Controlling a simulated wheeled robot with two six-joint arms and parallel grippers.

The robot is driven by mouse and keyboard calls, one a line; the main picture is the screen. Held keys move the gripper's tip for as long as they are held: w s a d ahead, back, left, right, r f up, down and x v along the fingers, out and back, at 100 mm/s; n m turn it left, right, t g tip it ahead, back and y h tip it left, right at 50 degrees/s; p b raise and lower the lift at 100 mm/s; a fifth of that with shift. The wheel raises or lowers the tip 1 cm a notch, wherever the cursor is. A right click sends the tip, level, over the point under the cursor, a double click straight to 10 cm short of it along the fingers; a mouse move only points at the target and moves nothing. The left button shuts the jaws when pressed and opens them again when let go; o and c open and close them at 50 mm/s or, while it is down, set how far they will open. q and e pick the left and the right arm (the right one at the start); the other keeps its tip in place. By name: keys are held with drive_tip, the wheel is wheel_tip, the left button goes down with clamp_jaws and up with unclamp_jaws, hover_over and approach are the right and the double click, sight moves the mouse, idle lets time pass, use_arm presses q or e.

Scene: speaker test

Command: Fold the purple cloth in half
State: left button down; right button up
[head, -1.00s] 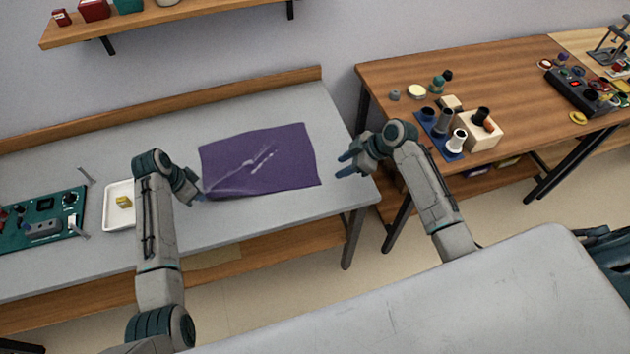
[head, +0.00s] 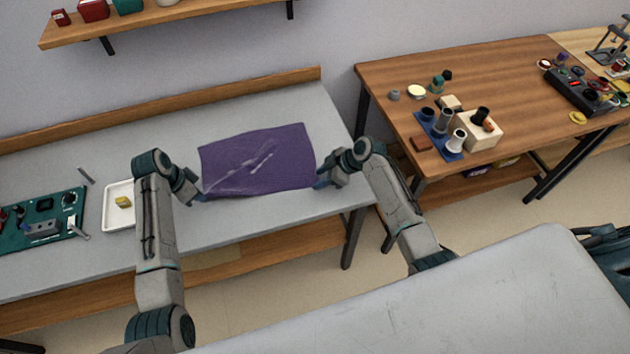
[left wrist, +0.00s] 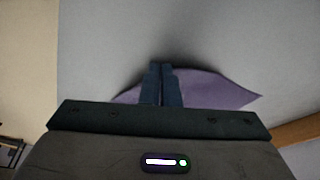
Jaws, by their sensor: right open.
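The purple cloth (head: 258,160) lies spread on the grey bench, with pale streaks across its middle. My left gripper (head: 203,194) is at its near-left corner. In the left wrist view, the left fingers (left wrist: 161,84) are together, with the purple cloth (left wrist: 215,90) showing on both sides of them, and they appear shut on its edge. The pinched part is hidden. My right gripper (head: 321,182) is open at the near-right corner of the cloth. I cannot tell whether its fingers touch the cloth.
A white tray (head: 110,222) with a yellow block (head: 123,201) and a green board (head: 62,228) stand left of my left arm. A wooden table (head: 410,75) with several small parts stands to the right, across a gap. The grey bench (head: 235,105) is clear behind the cloth.

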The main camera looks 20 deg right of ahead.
drive_tip(key=shift+f, duration=0.1)
idle(0.3)
drive_tip(key=shift+c, duration=0.5)
clamp_jaws()
drive_tip(key=shift+r, duration=2.5)
